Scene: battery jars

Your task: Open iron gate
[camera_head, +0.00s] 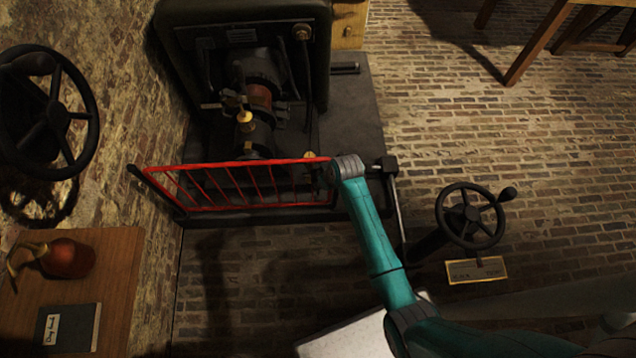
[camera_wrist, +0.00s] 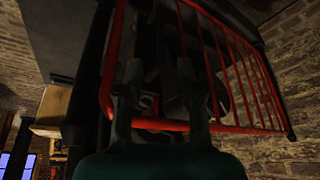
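The iron gate (camera_head: 230,163) is a red railing with upright bars, standing across the front of a dark machine in the head view. Its left end is at a dark post by the brick wall; its right end is near another dark post. My gripper (camera_head: 323,176) is at the gate's right end, and the wrist partly hides that corner. In the wrist view the red gate frame (camera_wrist: 168,125) runs close around my gripper (camera_wrist: 158,78). The two dark fingers are apart with a gap between them. I cannot tell whether they touch the bars.
The dark machine (camera_head: 257,85) stands behind the gate. A handwheel (camera_head: 470,215) on a stand is at right, another (camera_head: 45,112) at the left wall. A wooden table (camera_head: 120,270) with a red-brown pot (camera_head: 68,259) is at lower left.

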